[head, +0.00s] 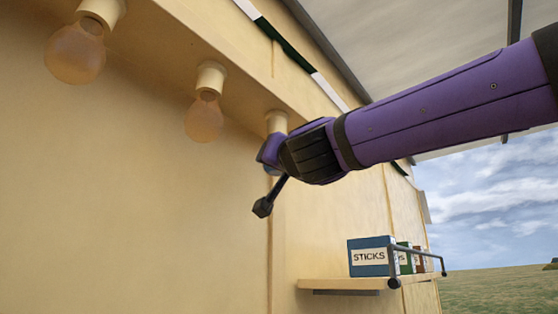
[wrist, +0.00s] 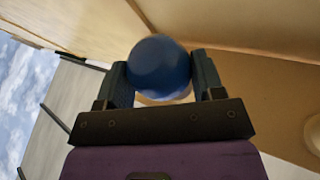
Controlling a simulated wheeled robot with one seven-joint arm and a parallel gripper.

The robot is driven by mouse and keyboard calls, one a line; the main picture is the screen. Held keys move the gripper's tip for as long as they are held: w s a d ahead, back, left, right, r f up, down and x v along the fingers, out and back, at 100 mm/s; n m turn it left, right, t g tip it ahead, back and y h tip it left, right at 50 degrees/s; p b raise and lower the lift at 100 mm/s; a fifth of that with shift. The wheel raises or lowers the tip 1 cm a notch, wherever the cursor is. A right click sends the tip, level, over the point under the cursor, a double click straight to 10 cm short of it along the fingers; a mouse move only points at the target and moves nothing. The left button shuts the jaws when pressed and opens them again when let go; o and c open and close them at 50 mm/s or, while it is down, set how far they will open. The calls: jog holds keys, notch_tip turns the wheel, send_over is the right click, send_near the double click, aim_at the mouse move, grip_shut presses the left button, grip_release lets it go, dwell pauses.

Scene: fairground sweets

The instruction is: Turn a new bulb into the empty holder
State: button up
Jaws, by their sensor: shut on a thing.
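My gripper (head: 268,156) is raised to the beam, just below the third holder (head: 277,122), a pale cylinder. In the wrist view the fingers are shut on a round blue bulb (wrist: 158,66), one on each side. Only a sliver of blue shows at the gripper in the head view. A pale rim shows behind the bulb in the wrist view. The bulb is in line with the holder, but its base is hidden, so I cannot tell whether it is seated. Two amber bulbs, a near one (head: 75,53) and a middle one (head: 204,119), hang in their own holders.
A shelf (head: 330,284) below right carries a blue box marked STICKS (head: 370,257) and other boxes behind a dark rail (head: 418,257). The cream wall stands close behind my gripper. Open air lies below it. An awning (head: 430,60) is overhead.

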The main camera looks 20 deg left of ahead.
jog(key=shift+f, duration=2.45)
